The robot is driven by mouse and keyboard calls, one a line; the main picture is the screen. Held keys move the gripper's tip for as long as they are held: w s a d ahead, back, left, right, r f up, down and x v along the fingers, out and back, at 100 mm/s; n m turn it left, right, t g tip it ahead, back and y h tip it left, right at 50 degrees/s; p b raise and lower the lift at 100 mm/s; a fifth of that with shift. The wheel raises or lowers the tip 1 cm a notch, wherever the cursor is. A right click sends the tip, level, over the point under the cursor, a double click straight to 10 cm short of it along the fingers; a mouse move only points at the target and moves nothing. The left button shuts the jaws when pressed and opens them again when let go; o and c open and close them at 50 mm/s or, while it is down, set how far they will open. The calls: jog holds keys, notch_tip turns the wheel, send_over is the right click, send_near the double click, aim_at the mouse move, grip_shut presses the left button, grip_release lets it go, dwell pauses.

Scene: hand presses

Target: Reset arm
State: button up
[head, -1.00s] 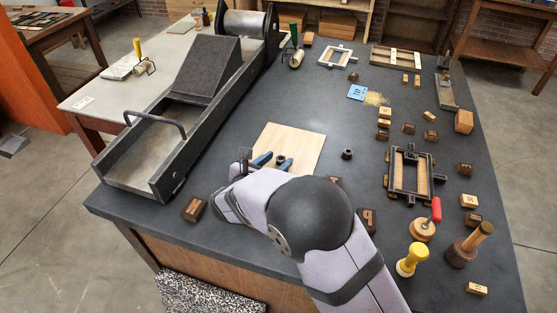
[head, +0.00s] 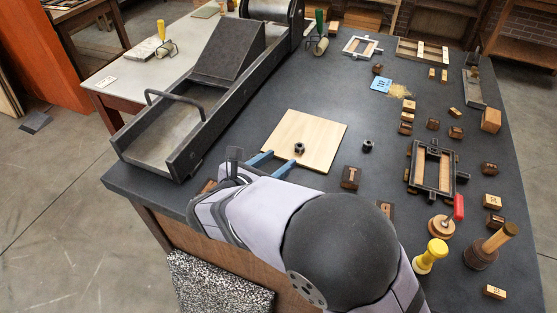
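My arm reaches in from the bottom right, over the near edge of the dark worktop (head: 235,140). My gripper (head: 279,160) is at the near left edge of a pale wooden board (head: 315,130). Its two blue fingers point toward the board with a gap between them, and I see nothing held. A small black nut-like piece (head: 299,148) stands on the board just beyond the fingertips, seemingly apart from them. The arm hides part of the near worktop and a wooden block (head: 208,186) beside the wrist.
A long dark press bed (head: 190,115) with a handle stands at the left. Another black piece (head: 367,146) sits right of the board.

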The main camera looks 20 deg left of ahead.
jog(key=d+r+m+g+h+p, duration=0.2)
jog(key=d+m+g+p, duration=0.4)
jog(key=d, duration=0.6)
jog(key=d+r+m+g+h+p, duration=0.2)
jog(key=d+m+p, duration=0.35)
jog(key=d, duration=0.75)
jog(key=s+d+r+m+g+y+p, duration=0.2)
jog(key=s+m, duration=0.5)
jog(key=m, duration=0.4)
jog(key=s+d+r+m+g+y+p, duration=0.3)
jog(key=s+d+r+m+p, duration=0.3)
jog(key=m, duration=0.6)
jog(key=shift+s+d+y+p, duration=0.4)
jog(key=shift+s+d+p, duration=0.55)
jog(key=shift+d+p, duration=0.35)
dwell(1.9)
